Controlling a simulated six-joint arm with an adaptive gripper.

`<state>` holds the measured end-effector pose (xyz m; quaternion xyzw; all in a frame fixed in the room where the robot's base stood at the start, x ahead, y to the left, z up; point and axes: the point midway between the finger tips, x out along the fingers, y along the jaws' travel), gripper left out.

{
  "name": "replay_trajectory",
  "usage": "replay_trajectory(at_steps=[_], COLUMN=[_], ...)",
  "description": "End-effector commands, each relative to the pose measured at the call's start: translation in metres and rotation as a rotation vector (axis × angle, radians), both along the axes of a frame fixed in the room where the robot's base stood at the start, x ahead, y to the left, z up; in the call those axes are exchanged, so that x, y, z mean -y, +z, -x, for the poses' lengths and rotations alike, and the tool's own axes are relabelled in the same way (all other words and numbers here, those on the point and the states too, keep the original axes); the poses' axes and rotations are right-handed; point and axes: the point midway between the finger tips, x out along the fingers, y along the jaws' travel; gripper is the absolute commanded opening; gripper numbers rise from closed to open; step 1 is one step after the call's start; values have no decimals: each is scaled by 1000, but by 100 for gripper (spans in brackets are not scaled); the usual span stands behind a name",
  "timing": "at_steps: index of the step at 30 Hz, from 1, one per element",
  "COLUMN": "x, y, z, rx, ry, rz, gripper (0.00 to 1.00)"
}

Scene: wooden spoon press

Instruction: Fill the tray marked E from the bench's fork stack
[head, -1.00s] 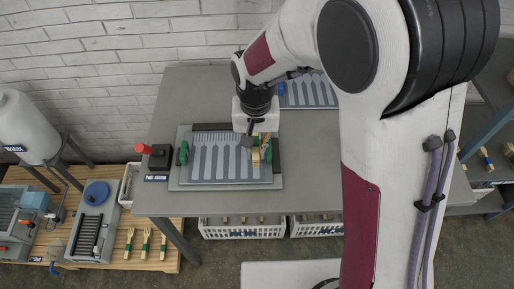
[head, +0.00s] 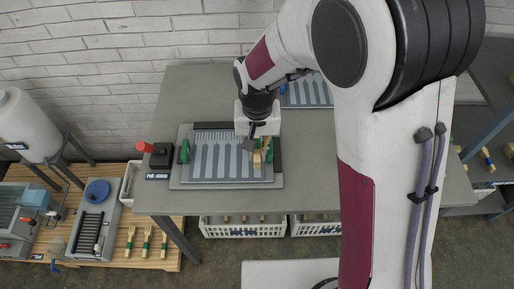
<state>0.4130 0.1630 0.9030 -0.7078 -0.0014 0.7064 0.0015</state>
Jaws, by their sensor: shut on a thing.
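My gripper (head: 257,146) points down over the tray's right end. It is shut on a wooden fork (head: 257,160), which is partly hidden by the fingers. I cannot tell whether the fork touches the tray. Wooden forks with green bands (head: 147,240) stand in several stacks on the wooden bench at the lower left. A second slotted tray (head: 304,94) lies farther back, partly behind my arm. No letter E is readable on either tray.
A red-topped clamp control (head: 145,147) with a dark label stands left of the tray. White crates (head: 242,229) sit below the table's front edge. A roller machine (head: 90,231) and a white tank (head: 30,122) stand at left. Bare table lies left of the back tray.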

Motion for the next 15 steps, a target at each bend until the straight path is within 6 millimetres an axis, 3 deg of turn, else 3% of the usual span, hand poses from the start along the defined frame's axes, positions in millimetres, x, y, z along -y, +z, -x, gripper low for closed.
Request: replay_trajectory(at_steps=[15], x=[0], y=[-20], z=[0], rx=[-1], ry=[0], rz=[0], gripper=[0])
